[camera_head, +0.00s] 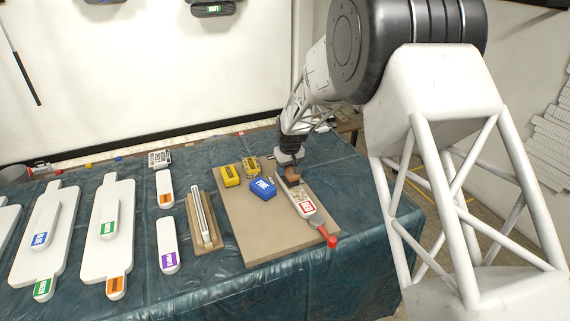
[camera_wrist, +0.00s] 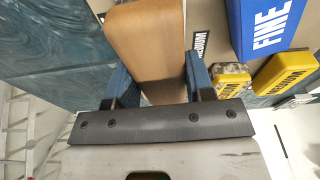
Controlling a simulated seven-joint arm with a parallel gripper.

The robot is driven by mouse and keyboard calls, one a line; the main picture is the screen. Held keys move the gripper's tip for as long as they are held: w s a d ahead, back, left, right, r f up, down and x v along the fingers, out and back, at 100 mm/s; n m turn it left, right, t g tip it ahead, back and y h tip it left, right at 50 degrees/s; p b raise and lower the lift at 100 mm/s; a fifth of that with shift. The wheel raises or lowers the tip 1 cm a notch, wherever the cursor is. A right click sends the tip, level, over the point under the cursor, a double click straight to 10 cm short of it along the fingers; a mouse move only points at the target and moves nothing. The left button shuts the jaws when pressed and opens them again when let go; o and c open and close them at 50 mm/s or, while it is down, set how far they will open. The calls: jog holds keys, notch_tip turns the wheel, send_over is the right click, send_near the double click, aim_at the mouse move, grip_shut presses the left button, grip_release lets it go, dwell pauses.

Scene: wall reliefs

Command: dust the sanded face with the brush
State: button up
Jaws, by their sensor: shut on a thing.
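My gripper (camera_head: 289,161) is shut on the brush (camera_head: 293,174), a brown wooden block-like handle. In the wrist view the brush (camera_wrist: 147,45) sits between the two blue-grey fingers of my gripper (camera_wrist: 152,88). Its bristles are hidden. The brush is at the far end of a narrow pale workpiece (camera_head: 316,220) with a red-and-white label; I cannot tell if they touch. The workpiece lies on a tan board (camera_head: 262,236), with a red-ended part at its near end. Which face is sanded cannot be made out.
A blue FINE block (camera_head: 262,189) and two yellow MEDIUM blocks (camera_head: 229,176) (camera_head: 252,165) stand left of the workpiece. A wooden tray with a metal bar (camera_head: 204,220) and several white labelled pieces (camera_head: 107,235) lie farther left on the dark cloth. The board's front left is clear.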

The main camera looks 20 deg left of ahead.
jog(key=shift+s+d, duration=4.55)
jog(key=shift+d, duration=0.05)
jog(key=shift+w+a, duration=6.35)
jog(key=shift+a, duration=0.05)
jog(key=shift+d+r, duration=0.1)
jog(key=shift+r, duration=3.95)
jog(key=shift+s, duration=0.1)
